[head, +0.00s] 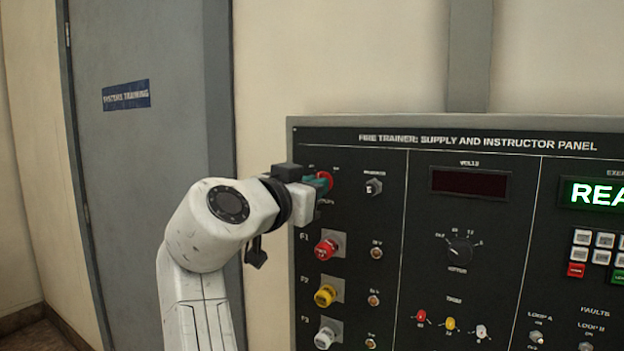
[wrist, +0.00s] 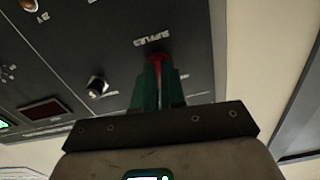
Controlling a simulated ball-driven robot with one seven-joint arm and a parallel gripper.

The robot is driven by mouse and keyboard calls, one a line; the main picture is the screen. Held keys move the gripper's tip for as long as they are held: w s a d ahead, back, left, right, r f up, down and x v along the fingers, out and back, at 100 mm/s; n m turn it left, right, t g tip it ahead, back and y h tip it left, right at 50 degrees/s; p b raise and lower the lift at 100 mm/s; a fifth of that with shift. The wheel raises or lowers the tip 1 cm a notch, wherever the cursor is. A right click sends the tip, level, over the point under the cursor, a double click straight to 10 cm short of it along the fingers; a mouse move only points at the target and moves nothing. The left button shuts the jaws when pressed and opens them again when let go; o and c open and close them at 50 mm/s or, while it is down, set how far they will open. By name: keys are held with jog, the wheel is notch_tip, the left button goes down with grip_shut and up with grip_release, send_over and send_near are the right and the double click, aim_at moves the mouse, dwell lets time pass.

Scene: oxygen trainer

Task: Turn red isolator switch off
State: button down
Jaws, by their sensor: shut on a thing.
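The red isolator switch (head: 326,178) is at the top left of the black panel, mostly hidden behind my gripper in the head view. In the wrist view its red handle (wrist: 158,57) shows between the green fingers. My gripper (head: 318,184) is at the switch, with its fingers closed around the red handle; it also shows in the wrist view (wrist: 158,80). The switch's exact angle and position marks are hidden or too blurred to read.
The black panel (head: 440,142) carries a red knob (head: 326,249), a yellow knob (head: 325,295) and a white knob (head: 325,338) below my gripper. A grey door (head: 140,180) stands at left.

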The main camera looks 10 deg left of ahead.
jog(key=shift+r+n+p, duration=0.15)
jog(key=shift+n+p, duration=2.6)
jog(key=shift+n, duration=2.35)
jog(key=c, duration=1.2)
grip_release()
jog(key=b+v, duration=0.2)
jog(key=v, duration=0.8)
jog(key=shift+s+b, duration=0.3)
jog(key=shift+s, duration=0.1)
jog(key=shift+a, duration=0.1)
